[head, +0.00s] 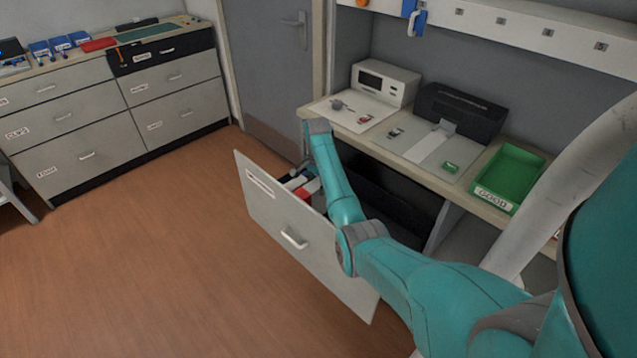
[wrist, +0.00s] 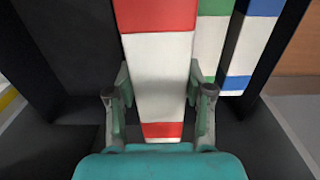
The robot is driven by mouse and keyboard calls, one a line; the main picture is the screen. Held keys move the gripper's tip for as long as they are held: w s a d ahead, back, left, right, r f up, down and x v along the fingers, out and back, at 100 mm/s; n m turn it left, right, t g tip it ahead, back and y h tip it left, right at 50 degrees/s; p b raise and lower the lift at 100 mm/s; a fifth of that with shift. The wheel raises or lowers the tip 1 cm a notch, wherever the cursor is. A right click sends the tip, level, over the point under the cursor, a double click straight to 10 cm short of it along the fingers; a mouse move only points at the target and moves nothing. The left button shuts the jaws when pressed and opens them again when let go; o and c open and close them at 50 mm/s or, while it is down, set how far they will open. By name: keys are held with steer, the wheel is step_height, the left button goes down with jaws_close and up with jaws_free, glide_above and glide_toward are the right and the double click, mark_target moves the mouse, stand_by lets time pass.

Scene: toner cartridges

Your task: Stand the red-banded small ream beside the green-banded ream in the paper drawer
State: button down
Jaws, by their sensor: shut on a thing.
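The red-banded small ream (wrist: 158,75) is white with red bands and stands between the fingers of my gripper (wrist: 158,95) in the wrist view. The gripper is shut on it. The green-banded ream (wrist: 210,38) stands just to its right, partly hidden by a finger; I cannot tell if the two touch. The open paper drawer (head: 265,222) is in the middle of the head view. My gripper (head: 300,178) is low over the drawer's far left end there, mostly hidden behind my arm and the drawer front. A bit of red (head: 309,187) shows beside it.
A blue-banded ream (wrist: 248,45) stands right of the green one, with a dark gap between. Dark drawer space lies left of the red-banded ream. The bench above holds a printer (head: 460,112), a white device (head: 385,82) and a green tray (head: 510,176). The floor left is clear.

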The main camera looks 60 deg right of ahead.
steer(key=shift+f, duration=2.7)
steer(key=shift+c, duration=2.2)
jaws_free()
steer(key=shift+f, duration=0.1)
step_height(320, 180, up, 13)
steer(key=shift+r, duration=0.1)
